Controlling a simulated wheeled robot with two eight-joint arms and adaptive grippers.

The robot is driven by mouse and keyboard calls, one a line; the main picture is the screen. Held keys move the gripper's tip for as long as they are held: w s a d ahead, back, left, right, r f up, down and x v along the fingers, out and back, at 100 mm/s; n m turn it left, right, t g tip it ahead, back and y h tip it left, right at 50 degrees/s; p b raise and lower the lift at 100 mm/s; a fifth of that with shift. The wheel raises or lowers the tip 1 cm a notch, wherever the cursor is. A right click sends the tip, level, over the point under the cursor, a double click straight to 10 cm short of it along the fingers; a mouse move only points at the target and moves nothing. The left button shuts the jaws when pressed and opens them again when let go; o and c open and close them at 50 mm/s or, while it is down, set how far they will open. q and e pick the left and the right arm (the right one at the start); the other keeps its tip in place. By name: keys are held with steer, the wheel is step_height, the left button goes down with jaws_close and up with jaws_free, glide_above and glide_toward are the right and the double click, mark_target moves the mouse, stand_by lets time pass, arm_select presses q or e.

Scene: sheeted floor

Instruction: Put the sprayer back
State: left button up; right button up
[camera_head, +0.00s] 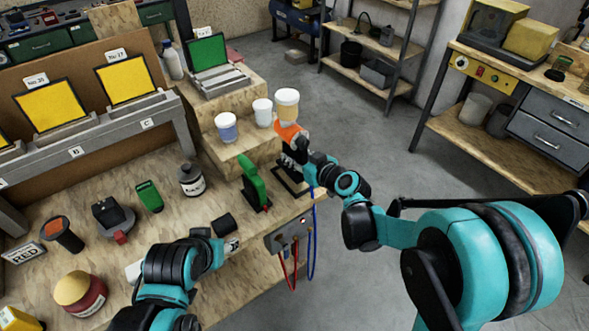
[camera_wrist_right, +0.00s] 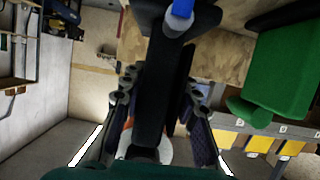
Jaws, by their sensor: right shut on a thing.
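The sprayer, with an orange body (camera_head: 289,133) and a cream cup on top (camera_head: 287,103), is held upright over the bench's right edge. My right gripper (camera_head: 294,154) is shut on it, hiding most of its handle. In the right wrist view its black handle (camera_wrist_right: 152,95) passes between the fingers, with a blue hose end (camera_wrist_right: 181,14) at its tip. A black square frame (camera_head: 291,182) lies on the bench just below the gripper. My left gripper (camera_head: 226,246) is low over the bench's front edge; its fingers are not clear.
A green tool (camera_head: 252,182) stands left of the black frame; a large green shape (camera_wrist_right: 285,70) fills the wrist view's right. White and blue cups (camera_head: 226,127) stand on a wooden step behind. A grey box (camera_head: 288,235) with red and blue hoses hangs at the front edge.

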step_height(320, 180, down, 4)
steer(key=shift+f+b, duration=0.1)
steer(key=shift+b, duration=1.15)
steer(key=o, duration=0.7)
